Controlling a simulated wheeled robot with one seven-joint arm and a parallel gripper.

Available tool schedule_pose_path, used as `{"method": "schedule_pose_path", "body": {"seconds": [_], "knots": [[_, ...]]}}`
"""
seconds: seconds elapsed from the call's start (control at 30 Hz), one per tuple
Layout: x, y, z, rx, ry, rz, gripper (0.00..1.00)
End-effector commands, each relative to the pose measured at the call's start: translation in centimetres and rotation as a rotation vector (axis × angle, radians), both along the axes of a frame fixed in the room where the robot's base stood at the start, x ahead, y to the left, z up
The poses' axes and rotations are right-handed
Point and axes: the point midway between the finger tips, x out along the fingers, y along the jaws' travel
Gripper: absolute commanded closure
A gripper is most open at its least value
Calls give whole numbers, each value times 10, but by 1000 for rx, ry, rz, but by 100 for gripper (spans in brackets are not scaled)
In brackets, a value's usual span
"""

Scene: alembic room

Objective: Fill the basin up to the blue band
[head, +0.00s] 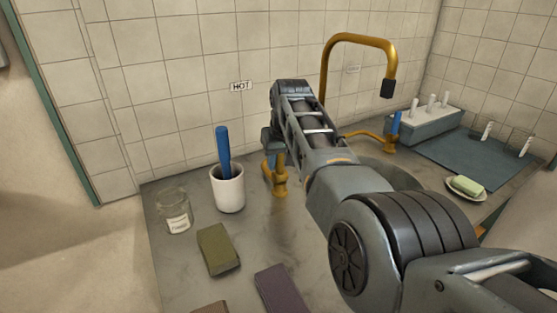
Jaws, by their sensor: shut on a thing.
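My gripper (270,140) is at the left brass tap (279,182), below the HOT sign (241,86). It is shut at the top of this tap, apparently on the handle, which my gripper hides. The basin (405,172) shows only as a grey curved part behind my arm. Its inside, water level and blue band are hidden. The brass spout (360,39) arches above, with a dark tip (387,88); I see no stream below it. The right brass tap (390,143) has an upright blue handle (396,122).
Left on the counter (185,262) are a glass jar (174,212), a white cup (229,190) holding a blue-handled item, a green block (218,249) and a purple block (280,290). At right are a soap dish (466,190), a blue mat (465,160) and a rack.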

Motion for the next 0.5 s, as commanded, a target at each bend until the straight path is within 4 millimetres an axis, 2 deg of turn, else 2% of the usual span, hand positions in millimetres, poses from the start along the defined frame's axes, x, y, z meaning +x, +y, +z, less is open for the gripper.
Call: {"method": "schedule_pose_path", "body": {"seconds": [0.4,0.43,0.5], "knots": [[1,-1,0,-2,1,-1,100],[1,-1,0,-2,0,0,66],[1,-1,0,-3,1,0,60]]}}
